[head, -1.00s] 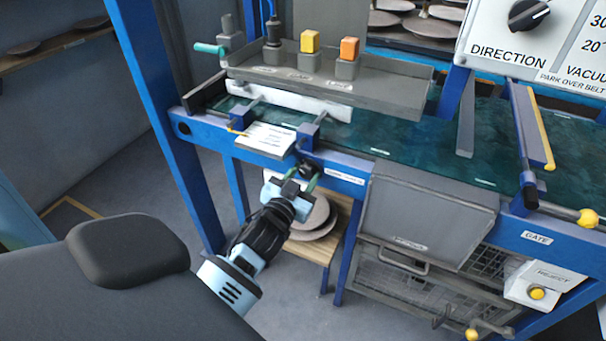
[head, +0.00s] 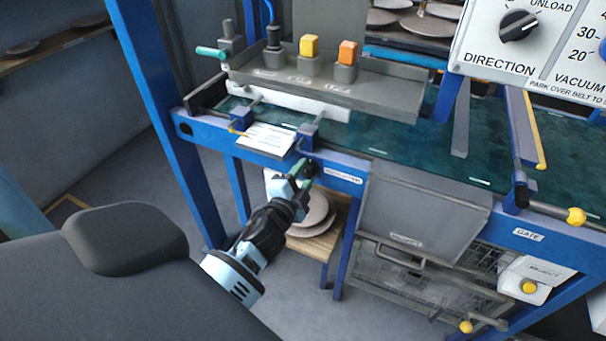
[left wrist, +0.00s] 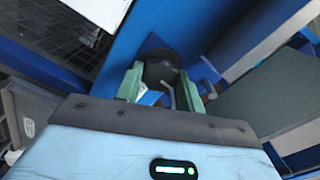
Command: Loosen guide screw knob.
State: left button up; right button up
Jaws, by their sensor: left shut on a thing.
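The dark round guide screw knob (head: 312,166) sits on the front blue rail, below the right-hand guide clamp block (head: 307,137). My left gripper (head: 306,175) has its green-tipped fingers on the knob from the front. In the left wrist view, the dark knob (left wrist: 160,72) lies between the two green fingers (left wrist: 161,88), one on each side, and they are shut on it. Part of the knob is hidden behind the fingers in the head view. My right gripper is not in view.
A white instruction card (head: 266,139) lies on the rail left of the knob. A grey hinged panel (head: 420,220) stands to the right above a wire basket (head: 400,275). Plates rest on a wooden shelf (head: 318,243) below. The green belt (head: 400,150) lies behind.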

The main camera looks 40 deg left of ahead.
pick_arm(q)
jog(key=m, duration=0.5)
jog(key=shift+m, duration=0.3)
dwell(0.4)
jog(key=o, duration=1)
jog(key=v, duration=0.8)
